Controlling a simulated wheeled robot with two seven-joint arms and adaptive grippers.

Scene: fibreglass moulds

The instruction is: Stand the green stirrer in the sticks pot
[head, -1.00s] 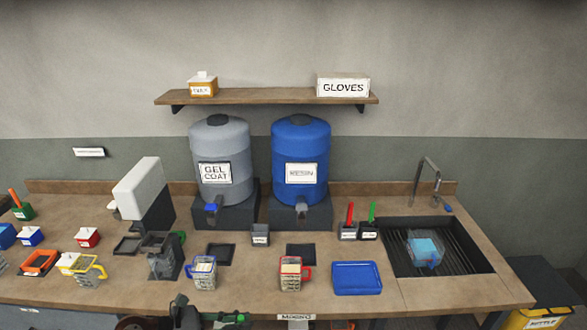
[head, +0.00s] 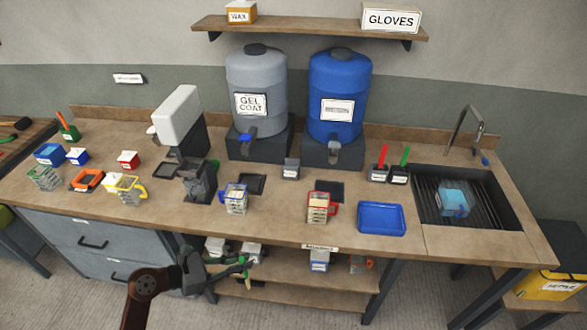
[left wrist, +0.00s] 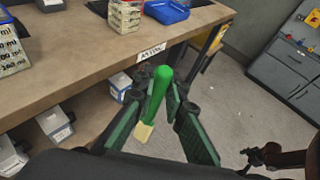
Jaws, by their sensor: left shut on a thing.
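The green stirrer, with a green handle and a pale flat end, is in my left gripper (head: 222,274), below the bench's front edge. In the left wrist view the stirrer (left wrist: 160,90) lies between the fingers, pale end toward the palm. A small grey labelled pot (head: 291,169) stands empty-looking before the drums. Two dark pots by the sink hold a red-handled tool (head: 383,157) and a green-handled tool (head: 404,157). Their labels are too small to read, so I cannot tell which is the sticks pot. What seems my right gripper (left wrist: 254,156) is at the wrist view's lower right, jaws unclear.
The wooden bench carries a red-handled jug (head: 318,207), a blue-handled jug (head: 236,199), a blue tray (head: 381,218) and a sink (head: 425,211). Grey (head: 257,82) and blue (head: 339,85) drums stand behind. A lower shelf (head: 300,292) holds boxes near my left gripper.

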